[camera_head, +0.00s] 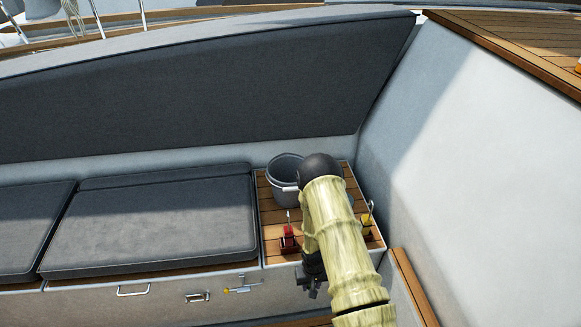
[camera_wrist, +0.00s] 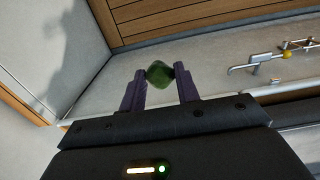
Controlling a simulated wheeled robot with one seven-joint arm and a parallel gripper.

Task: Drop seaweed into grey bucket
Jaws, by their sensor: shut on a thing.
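The seaweed (camera_wrist: 159,76) is a small dark green lump. In the wrist view my gripper (camera_wrist: 161,71) is shut on it, with one purple-grey finger on each side. The grey bucket (camera_head: 285,185) stands upright on the slatted wooden seat end, beside the dark cushion. My arm covers part of its right side, and its inside is only partly visible. In the head view my arm reaches over the wooden end, and its dark wrist end hangs low in front of the bucket. The fingers and seaweed cannot be made out there.
A red fitting (camera_head: 288,238) and a yellow-topped fitting (camera_head: 367,218) stand on the slatted wood (camera_head: 272,225) on either side of my arm. A dark cushion (camera_head: 155,220) lies left. A white wall (camera_head: 460,170) rises right. Metal latches (camera_head: 198,297) sit on the bench front.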

